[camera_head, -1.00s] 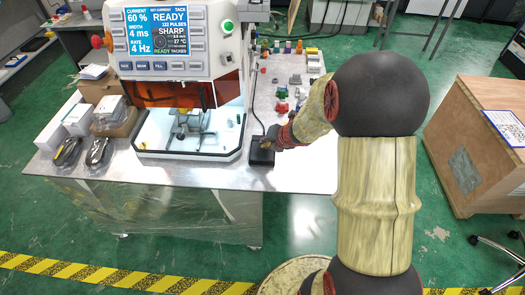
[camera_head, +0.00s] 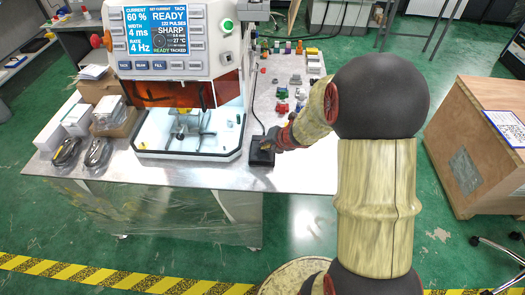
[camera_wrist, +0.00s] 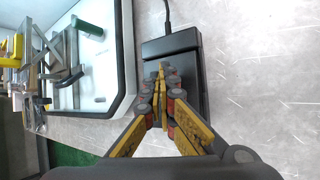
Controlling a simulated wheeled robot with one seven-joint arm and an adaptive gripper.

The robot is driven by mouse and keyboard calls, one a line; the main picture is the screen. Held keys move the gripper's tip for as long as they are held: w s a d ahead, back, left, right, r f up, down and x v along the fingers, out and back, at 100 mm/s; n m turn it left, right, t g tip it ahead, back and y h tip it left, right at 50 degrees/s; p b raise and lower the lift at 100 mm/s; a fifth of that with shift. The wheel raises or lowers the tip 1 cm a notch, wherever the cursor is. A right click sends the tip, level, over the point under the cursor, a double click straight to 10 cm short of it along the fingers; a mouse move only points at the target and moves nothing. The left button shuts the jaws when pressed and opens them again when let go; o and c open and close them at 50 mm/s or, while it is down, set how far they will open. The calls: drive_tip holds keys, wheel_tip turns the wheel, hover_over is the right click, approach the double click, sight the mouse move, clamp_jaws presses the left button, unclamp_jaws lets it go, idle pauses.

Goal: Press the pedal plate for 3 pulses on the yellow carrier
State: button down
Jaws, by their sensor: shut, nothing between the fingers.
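The black pedal plate (camera_head: 261,159) lies on the metal table, right of the machine's white base. It also shows in the wrist view (camera_wrist: 185,52), with a cable leaving its far end. My gripper (camera_wrist: 162,75) is shut and empty, fingertips together over the pedal plate. They look close to or on its surface; I cannot tell whether it is pressed down. A fixture with yellow parts (camera_wrist: 14,50), possibly the yellow carrier, stands in the machine's tray at the left of the wrist view. In the head view it is small (camera_head: 182,134).
The machine's screen (camera_head: 157,30) reads READY, 60 %, 4 ms and 4 Hz, with a small pulse line. Small coloured parts (camera_head: 282,93) lie on the table behind my gripper. Boxes (camera_head: 112,118) and black coils (camera_head: 97,152) are at left. The table's front right is clear.

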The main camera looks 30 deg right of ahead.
drive_tip(key=shift+s+f+b, duration=0.1)
drive_tip(key=shift+f+b, duration=0.3)
drive_tip(key=shift+f, duration=0.15)
drive_tip(key=shift+a, duration=0.1)
idle(0.4)
drive_tip(key=shift+r+p, duration=1.1)
drive_tip(key=shift+r, duration=0.15)
drive_tip(key=r+p, duration=0.5)
drive_tip(key=shift+w+d, duration=0.25)
drive_tip(key=shift+w, duration=0.15)
drive_tip(key=shift+f, duration=0.1)
